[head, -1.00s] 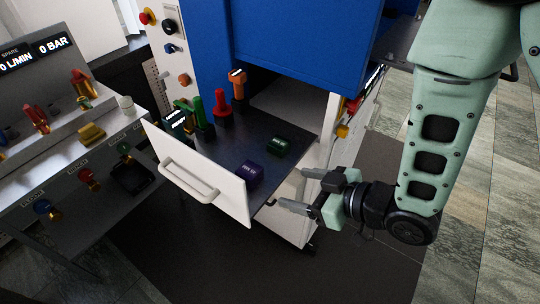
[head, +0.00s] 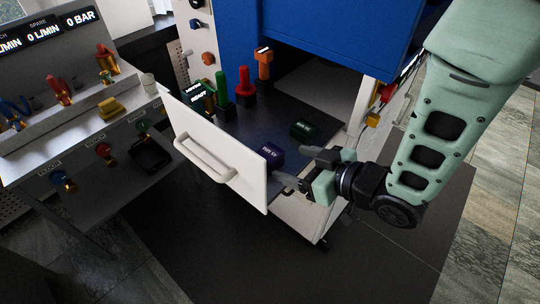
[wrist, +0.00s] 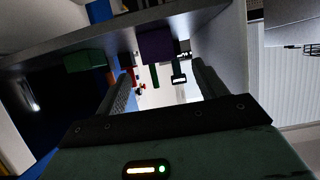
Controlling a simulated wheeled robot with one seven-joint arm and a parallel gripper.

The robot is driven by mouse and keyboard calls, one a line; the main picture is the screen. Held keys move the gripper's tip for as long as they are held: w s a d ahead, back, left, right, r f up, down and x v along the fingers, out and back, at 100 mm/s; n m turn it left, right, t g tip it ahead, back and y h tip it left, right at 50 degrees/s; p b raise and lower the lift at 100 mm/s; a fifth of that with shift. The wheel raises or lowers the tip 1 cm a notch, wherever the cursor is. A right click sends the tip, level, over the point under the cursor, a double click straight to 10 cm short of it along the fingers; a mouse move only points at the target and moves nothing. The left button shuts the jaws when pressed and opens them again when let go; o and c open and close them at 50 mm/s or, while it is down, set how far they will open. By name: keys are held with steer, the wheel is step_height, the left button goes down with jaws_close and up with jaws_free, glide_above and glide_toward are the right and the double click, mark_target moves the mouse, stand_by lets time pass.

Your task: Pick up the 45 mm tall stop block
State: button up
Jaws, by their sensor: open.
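Two small labelled blocks stand in the open drawer (head: 240,139): a purple block (head: 270,157) near the drawer front and a dark green block (head: 303,130) farther back. Their labels are too small to read surely, so I cannot tell which is 45 mm tall. My gripper (head: 297,166) is open and empty at the drawer's right side, close to the purple block. In the wrist view, which looks upside down, the purple block (wrist: 157,45) shows ahead between the fingers, apart from them. The green block (wrist: 85,60) is to the left there.
Red and green handled pieces (head: 244,88) and an orange one (head: 264,65) stand at the drawer's back left. The white drawer front (head: 225,165) rises beside my gripper. A blue cabinet (head: 340,35) overhangs behind. A panel with knobs (head: 80,130) is at the left.

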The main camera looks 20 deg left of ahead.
mark_target(264, 153)
steer(key=p+x, duration=0.3)
steer(key=x, duration=0.7)
steer(key=shift+w+p, duration=0.2)
steer(key=shift+p, duration=0.1)
steer(key=c, duration=1.3)
